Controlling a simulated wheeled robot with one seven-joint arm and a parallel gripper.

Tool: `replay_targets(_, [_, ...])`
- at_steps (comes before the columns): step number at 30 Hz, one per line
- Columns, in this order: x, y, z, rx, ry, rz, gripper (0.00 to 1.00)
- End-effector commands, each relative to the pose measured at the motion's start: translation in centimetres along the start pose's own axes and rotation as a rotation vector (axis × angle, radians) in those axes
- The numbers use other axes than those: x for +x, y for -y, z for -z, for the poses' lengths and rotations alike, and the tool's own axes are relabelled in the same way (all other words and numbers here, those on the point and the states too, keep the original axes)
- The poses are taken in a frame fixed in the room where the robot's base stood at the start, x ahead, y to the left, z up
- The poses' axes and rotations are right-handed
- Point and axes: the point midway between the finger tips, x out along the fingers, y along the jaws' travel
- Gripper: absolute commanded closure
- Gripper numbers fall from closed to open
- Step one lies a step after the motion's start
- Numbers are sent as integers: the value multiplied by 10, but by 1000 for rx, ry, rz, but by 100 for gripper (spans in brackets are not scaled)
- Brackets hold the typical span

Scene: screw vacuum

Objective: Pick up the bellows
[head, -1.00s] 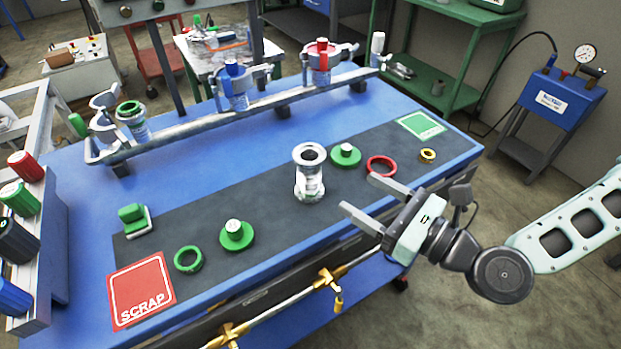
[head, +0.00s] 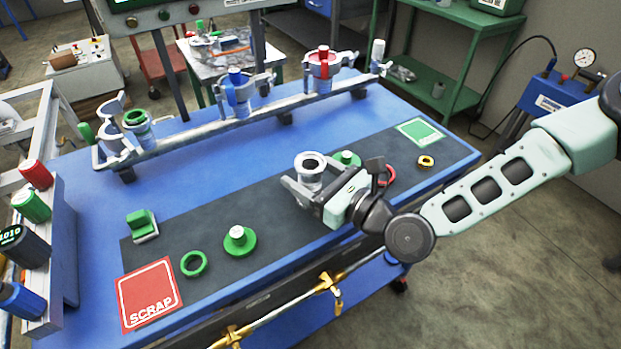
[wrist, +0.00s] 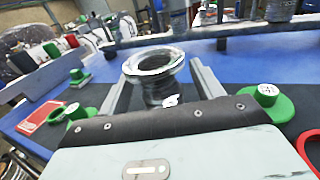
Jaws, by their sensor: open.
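The bellows (head: 309,167) is a silvery metal piece with a flanged open top, standing upright on the dark mat (head: 215,220). My gripper (head: 307,186) is at the bellows, with its open fingers reaching to either side of it; the gripper hides the lower part in the head view. In the wrist view the bellows (wrist: 155,72) stands between the two fingers, with gaps visible near its flange. I cannot tell whether either finger touches it lower down.
Green blank caps (head: 239,241), a green ring (head: 194,263) and a brass-coloured ring (head: 426,161) lie on the mat. A red ring (head: 390,176) is partly hidden by my arm. A pipe manifold (head: 290,104) runs along the back. A red SCRAP square (head: 150,293) is front left.

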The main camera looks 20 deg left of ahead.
Motion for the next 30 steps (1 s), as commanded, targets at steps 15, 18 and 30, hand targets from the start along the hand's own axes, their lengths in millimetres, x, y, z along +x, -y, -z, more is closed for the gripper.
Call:
replay_targets(15, [0,0,0,0,2,0,90])
replay_targets(18, [0,0,0,0,2,0,90])
replay_targets(30, [0,1,-55,-1,4,1,90])
